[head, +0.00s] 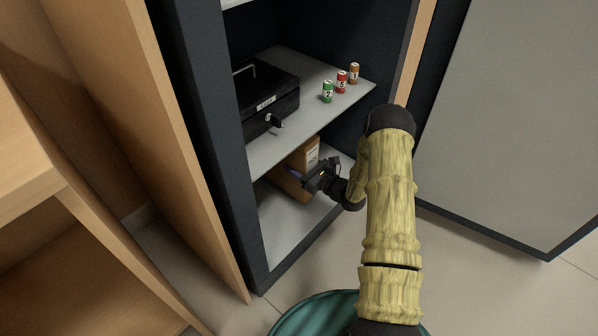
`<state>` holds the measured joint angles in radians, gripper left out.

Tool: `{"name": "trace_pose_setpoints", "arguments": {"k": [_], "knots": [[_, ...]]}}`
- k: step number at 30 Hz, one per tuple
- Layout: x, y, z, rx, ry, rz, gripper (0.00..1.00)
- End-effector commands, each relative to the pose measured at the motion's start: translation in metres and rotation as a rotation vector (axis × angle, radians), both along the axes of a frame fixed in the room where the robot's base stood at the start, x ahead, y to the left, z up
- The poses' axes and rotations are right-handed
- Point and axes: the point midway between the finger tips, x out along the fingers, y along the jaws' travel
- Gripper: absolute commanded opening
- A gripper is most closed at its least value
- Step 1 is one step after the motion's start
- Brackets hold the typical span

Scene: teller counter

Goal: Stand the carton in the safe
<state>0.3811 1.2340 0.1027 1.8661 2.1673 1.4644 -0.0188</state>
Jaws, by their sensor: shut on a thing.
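The shelf hides part of the carton's top and back. My gripper (301,176) is at the carton's near side, shut on it, with the fingers partly hidden against the box. My arm comes in from the lower right through the safe's open front. I cannot tell whether the carton's base touches the compartment floor (285,226).
On the shelf above are a black cash box (265,95) with a key in its lock and small green (327,92), red (341,82) and orange (354,73) numbered cylinders. The safe door (510,130) stands open at right. Wooden panels (150,130) stand close at left.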

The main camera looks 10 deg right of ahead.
Motion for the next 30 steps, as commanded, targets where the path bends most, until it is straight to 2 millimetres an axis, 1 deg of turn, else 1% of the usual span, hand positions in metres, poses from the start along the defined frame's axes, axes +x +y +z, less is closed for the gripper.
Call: {"name": "trace_pose_setpoints", "arguments": {"k": [1, 3, 14, 21, 22, 24, 25, 30], "knots": [[0.001, 0.002, -0.008, 0.002, -0.008, 0.003, 0.07], [0.001, 0.002, -0.012, 0.003, -0.009, 0.003, 0.07], [0.001, 0.001, -0.012, 0.003, -0.009, 0.002, 0.07], [0.001, 0.001, -0.017, 0.004, -0.008, 0.003, 0.07], [0.0, 0.001, -0.019, 0.001, -0.003, 0.002, 0.64], [0.0, 0.001, -0.019, 0.0, -0.002, 0.002, 0.78], [0.0, 0.001, -0.019, 0.0, -0.002, 0.002, 0.82], [0.0, 0.001, -0.019, 0.0, -0.002, 0.003, 0.82]]}}
